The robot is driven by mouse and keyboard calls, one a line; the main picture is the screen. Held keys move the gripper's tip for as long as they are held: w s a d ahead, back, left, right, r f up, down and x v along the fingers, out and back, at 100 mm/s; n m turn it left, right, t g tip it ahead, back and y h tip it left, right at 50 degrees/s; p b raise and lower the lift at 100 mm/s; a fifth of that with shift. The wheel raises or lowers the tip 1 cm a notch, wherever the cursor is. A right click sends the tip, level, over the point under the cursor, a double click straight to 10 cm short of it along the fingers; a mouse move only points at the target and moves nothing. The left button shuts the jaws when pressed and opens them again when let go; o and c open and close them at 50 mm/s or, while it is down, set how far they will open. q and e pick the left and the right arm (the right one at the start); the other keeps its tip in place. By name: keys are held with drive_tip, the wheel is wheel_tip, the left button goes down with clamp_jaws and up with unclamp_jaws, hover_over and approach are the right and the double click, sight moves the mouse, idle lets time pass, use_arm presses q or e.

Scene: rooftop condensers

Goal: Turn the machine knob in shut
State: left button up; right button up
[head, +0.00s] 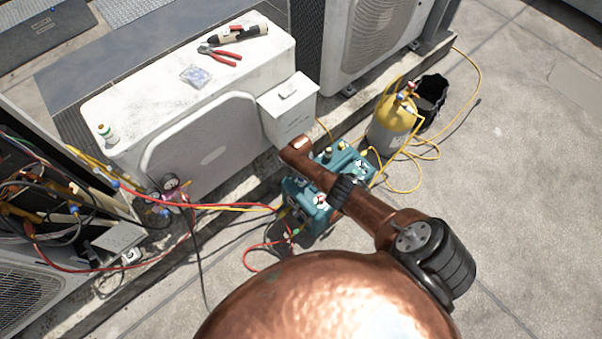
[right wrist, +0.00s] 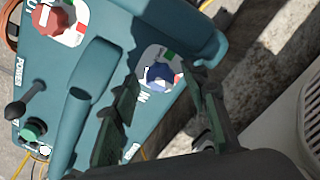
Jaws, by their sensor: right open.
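The teal machine (head: 299,190) stands on the concrete, partly covered in the head view by my copper right arm. In the right wrist view its panel (right wrist: 105,35) fills the left half. The blue knob (right wrist: 160,77) sits on a white dial with a green and red band. A red knob (right wrist: 54,20) sits on another dial at top left. My right gripper (right wrist: 167,85) is open, its dark fingers on either side of the blue knob in the picture. I cannot tell whether they touch it. My left gripper is not in view.
A white condenser (head: 205,155) with pliers (head: 222,54) on top stands behind the machine. A yellow-topped cylinder (head: 393,120) and black bucket (head: 430,95) stand to the right. Red and yellow hoses (head: 235,208) run left from the machine. Concrete at right is clear.

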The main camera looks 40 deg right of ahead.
wheel_tip(320, 180, up, 12)
idle(0.6)
idle(0.5)
